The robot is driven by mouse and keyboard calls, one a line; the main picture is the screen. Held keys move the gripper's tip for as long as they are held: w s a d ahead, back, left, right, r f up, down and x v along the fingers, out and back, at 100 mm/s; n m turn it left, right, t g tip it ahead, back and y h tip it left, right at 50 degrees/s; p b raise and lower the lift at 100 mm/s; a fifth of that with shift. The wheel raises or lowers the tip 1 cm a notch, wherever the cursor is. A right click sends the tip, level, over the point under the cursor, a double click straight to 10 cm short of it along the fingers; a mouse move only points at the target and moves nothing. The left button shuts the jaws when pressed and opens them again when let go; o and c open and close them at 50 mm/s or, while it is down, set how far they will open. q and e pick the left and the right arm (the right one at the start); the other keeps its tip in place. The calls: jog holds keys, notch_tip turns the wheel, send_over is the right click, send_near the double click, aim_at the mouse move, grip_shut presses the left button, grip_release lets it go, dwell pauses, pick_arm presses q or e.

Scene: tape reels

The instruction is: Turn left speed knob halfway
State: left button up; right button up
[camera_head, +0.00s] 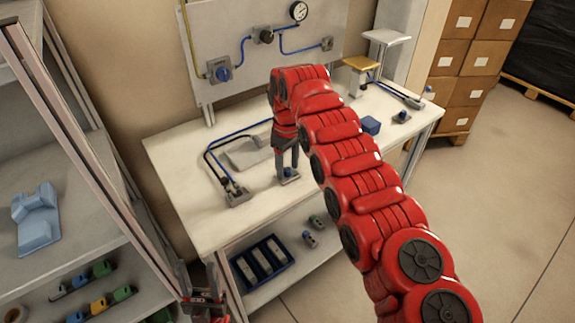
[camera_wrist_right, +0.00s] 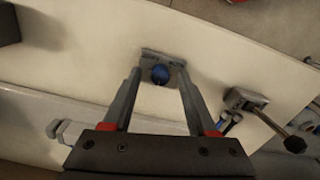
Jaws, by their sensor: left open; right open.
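A small blue knob on a grey base (camera_head: 289,177) sits on the white workbench. My right gripper (camera_head: 287,160) points down just above it. In the right wrist view the blue knob (camera_wrist_right: 159,74) lies between the two open fingertips, and its grey plate reaches toward both fingers. Whether the fingers touch it I cannot tell. My left gripper (camera_head: 199,278) is open and empty, low in front of the bench's left end.
A lever fixture (camera_head: 237,194) with a blue hose stands left of the knob; it also shows in the right wrist view (camera_wrist_right: 245,99). A blue box (camera_head: 371,125) is at the right. A panel (camera_head: 205,35) with valves and a gauge rises behind. Shelves (camera_head: 95,240) stand close at the left.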

aim_at(287, 169)
jog(key=shift+r, duration=0.5)
notch_tip(287, 169, up, 4)
jog(key=shift+a+r+p, duration=0.15)
jog(key=shift+r+p, duration=0.05)
jog(key=shift+p, duration=0.85)
notch_tip(287, 169, up, 12)
jog(key=p, duration=1.1)
jog(key=shift+p, duration=0.35)
